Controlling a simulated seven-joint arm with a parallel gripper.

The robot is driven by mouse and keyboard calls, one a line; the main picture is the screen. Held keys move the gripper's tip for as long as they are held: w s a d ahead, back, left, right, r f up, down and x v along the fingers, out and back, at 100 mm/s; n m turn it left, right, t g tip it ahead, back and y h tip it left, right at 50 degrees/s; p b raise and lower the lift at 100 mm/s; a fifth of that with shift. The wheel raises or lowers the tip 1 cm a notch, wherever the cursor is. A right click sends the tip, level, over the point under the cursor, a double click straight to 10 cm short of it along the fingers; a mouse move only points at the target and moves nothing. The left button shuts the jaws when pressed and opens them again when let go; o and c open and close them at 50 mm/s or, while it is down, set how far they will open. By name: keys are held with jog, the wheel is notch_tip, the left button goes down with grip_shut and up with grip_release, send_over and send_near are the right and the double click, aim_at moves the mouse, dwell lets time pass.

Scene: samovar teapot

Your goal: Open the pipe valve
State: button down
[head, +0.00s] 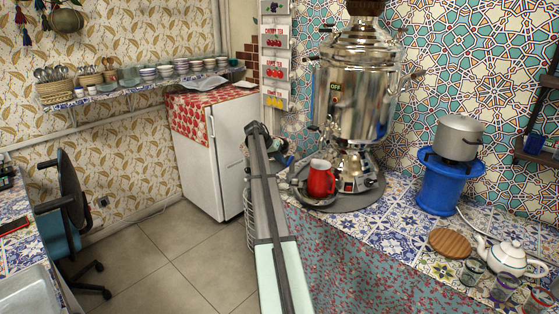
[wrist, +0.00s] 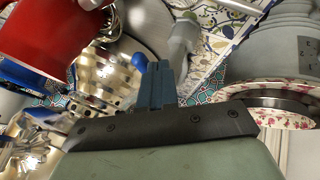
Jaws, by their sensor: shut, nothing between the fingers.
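The metal samovar (head: 350,92) stands upright on the tiled counter in the head view. In the wrist view, a pale grey pipe-like piece (wrist: 182,42) lies just beyond my fingertips, with a small blue knob (wrist: 140,61) to its left. I cannot tell for sure which of these is the pipe valve. My gripper (head: 284,158) is left of the samovar and behind the red mug (head: 321,180). Its blue fingers are together and empty, and they also show in the wrist view (wrist: 160,66). I cannot tell whether they touch the pipe piece. My arm hides part of the counter's left side.
The red mug also fills the upper left of the wrist view (wrist: 48,38), close to my gripper. A blue stove (head: 437,185) with a grey pot (head: 459,138), a wooden board (head: 450,242) and a white teapot (head: 506,256) stand to the right. A white fridge (head: 216,150) stands left.

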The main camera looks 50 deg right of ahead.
jog(key=s+n+t, duration=0.1)
jog(key=s+n, duration=0.1)
jog(key=n, duration=0.1)
jog(key=shift+s+d+t+h, duration=0.1)
jog(key=shift+s+t+h, duration=0.2)
jog(key=shift+t, duration=0.1)
jog(key=shift+s+d, duration=0.2)
jog(key=shift+s, duration=0.15)
jog(key=shift+w, duration=0.15)
jog(key=shift+w, duration=0.65)
send_near(288, 163)
jog(key=w+a, duration=0.1)
jog(key=w, duration=0.1)
jog(key=w+a+r, duration=0.1)
jog(key=a, duration=0.1)
jog(key=shift+w+a+r, duration=0.15)
jog(key=shift+w+a, duration=0.1)
jog(key=shift+w, duration=0.15)
